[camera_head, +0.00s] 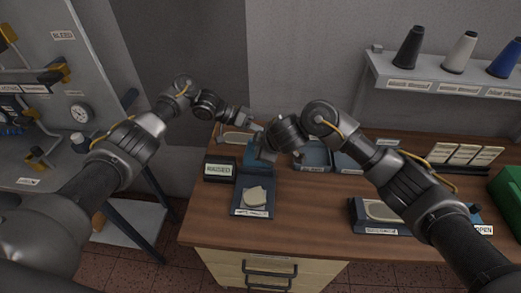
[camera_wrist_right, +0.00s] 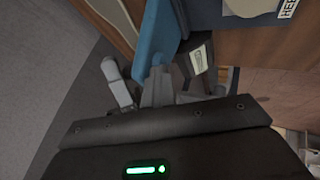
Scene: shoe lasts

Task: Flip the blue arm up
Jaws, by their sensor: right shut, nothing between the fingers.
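The blue arm looks to be the blue piece (camera_head: 251,155) behind the dark blue tray, partly hidden by my right gripper. In the right wrist view a blue panel (camera_wrist_right: 158,38) stands just beyond the fingers. My right gripper (camera_head: 264,151) is shut and empty, close beside the blue piece; I cannot tell whether they touch. Its fingers also show in the right wrist view (camera_wrist_right: 158,86). My left gripper (camera_head: 251,119) is farther back, above the back of the table; its jaws are too small to read.
A dark sign reading "RAISED" (camera_head: 219,169) stands left of the dark blue tray (camera_head: 254,211), which holds a pale piece (camera_head: 255,196). Other trays (camera_head: 314,158) lie behind and right. A thread shelf (camera_head: 440,88) is at back right. The front middle of the table is clear.

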